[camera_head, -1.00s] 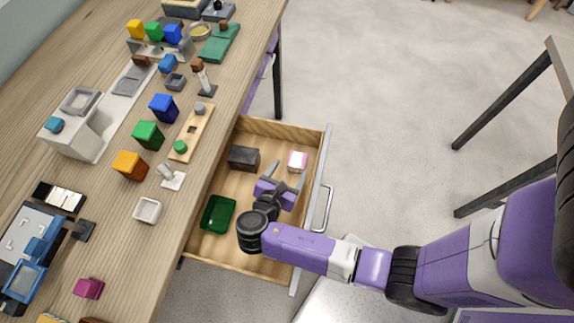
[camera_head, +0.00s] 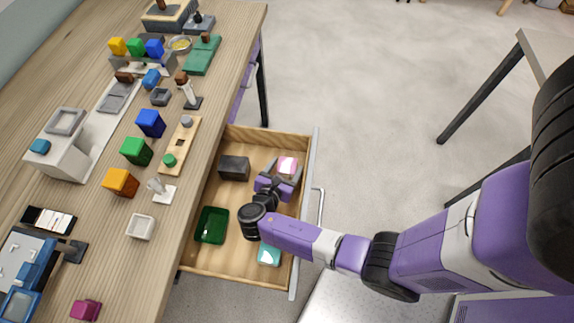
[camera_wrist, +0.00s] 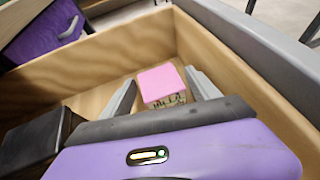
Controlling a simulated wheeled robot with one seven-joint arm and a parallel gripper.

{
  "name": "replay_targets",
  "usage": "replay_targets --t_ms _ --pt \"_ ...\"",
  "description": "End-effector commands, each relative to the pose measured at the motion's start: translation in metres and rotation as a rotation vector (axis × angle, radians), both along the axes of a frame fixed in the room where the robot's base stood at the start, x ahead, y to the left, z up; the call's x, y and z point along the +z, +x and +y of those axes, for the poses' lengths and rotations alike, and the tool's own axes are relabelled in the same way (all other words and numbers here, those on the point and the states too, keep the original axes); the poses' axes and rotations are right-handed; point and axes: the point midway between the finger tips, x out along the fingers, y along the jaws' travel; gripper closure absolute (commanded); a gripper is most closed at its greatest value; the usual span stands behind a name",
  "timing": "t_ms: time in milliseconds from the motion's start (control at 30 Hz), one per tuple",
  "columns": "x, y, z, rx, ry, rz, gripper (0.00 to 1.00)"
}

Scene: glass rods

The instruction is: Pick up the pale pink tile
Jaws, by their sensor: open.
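The pale pink tile (camera_head: 287,165) lies in the open drawer, near its far right corner. In the wrist view the pink tile (camera_wrist: 161,83) has a pink top and a paler front side with dark markings, and it shows between my two fingers. My gripper (camera_head: 282,172) is open, just on the near side of the tile in the head view. In the wrist view my gripper (camera_wrist: 160,95) has one finger on each side of the tile. I cannot tell whether either finger touches it. My gripper's body hides the lower part of the tile.
The wooden drawer (camera_head: 240,262) also holds a dark box (camera_head: 234,167), a green tray (camera_head: 211,225) and a teal-and-white tile (camera_head: 269,253). Its walls stand close around my gripper. The wooden table (camera_head: 190,215) at left carries several coloured blocks and devices.

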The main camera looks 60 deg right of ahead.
Motion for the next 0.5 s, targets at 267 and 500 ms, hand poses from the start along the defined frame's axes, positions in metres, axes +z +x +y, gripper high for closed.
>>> replay_targets --t_ms 267,500 --pt "0.0002 0.0001 0.0004 0.001 0.000 0.000 0.60" --pt "0.0006 0.0003 0.0004 0.000 -0.001 -0.001 0.95"
